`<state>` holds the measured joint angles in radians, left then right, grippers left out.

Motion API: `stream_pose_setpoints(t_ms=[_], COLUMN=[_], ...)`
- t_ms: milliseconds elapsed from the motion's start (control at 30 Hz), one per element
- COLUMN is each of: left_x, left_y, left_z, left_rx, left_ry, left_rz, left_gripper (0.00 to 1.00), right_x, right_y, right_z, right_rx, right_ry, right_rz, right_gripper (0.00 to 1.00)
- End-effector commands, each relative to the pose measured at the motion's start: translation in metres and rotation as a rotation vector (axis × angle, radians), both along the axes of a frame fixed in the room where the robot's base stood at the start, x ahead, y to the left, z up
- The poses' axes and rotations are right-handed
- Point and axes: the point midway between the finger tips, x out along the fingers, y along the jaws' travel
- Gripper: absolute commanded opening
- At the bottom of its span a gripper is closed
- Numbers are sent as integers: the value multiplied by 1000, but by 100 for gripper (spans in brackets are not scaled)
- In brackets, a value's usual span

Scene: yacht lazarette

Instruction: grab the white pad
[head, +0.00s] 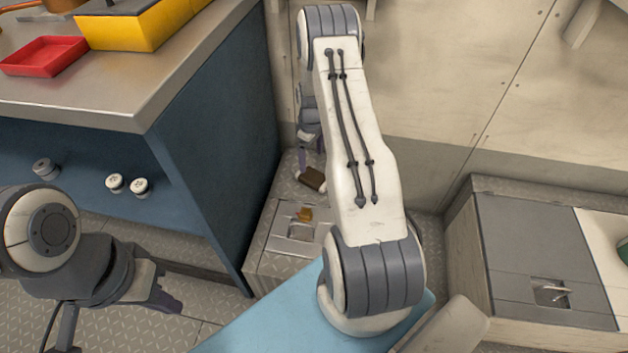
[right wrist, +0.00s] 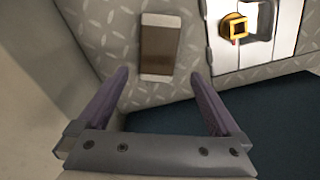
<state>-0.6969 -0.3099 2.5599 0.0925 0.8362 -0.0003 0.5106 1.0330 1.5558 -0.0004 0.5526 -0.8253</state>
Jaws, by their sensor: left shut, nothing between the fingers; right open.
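A small block with a brown top and white ends, which may be the white pad (right wrist: 160,47), lies on the patterned metal surface in the right wrist view. In the head view the pad (head: 312,180) is near the foot of the blue cabinet, beside my right arm. My right gripper (right wrist: 158,77) is open, its two purple fingers to either side and short of the pad, which is not between them. In the head view my right gripper (head: 308,160) is partly hidden by its arm. My left gripper (head: 163,300) is shut and empty at lower left.
A yellow piece (right wrist: 234,27) sits on a pale latch plate right of the pad. The blue cabinet (head: 215,150) stands close left of my right arm. A red tray (head: 44,55) is on its top; white-topped cylinders (head: 115,182) sit on its shelf. A locker (head: 535,260) stands right.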

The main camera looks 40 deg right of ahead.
Motion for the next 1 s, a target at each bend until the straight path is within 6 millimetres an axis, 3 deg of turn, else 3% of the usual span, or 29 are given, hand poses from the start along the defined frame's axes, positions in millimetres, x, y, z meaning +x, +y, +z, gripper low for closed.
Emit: stream_pose_setpoints(t_ms=[133, 367, 633, 933, 1000], left_x=[0, 0, 0, 0, 0], left_y=[0, 0, 0, 0, 0], left_z=[-12, -19, -40, -41, -41], left_rx=[0, 0, 0, 0, 0], left_ry=[0, 0, 0, 0, 0], left_rz=[0, 0, 0, 0, 0], left_gripper=[0, 0, 0, 0, 0], right_x=[-1, -1, -5, -5, -5], right_y=[1, 0, -5, -5, -5], right_z=[-28, -47, -86, -90, -90], right_rx=[2, 1, 1, 1, 1], right_ry=[2, 1, 0, 0, 0], right_rz=[0, -1, -1, -1, -1], right_gripper=[100, 100, 100, 100, 73])
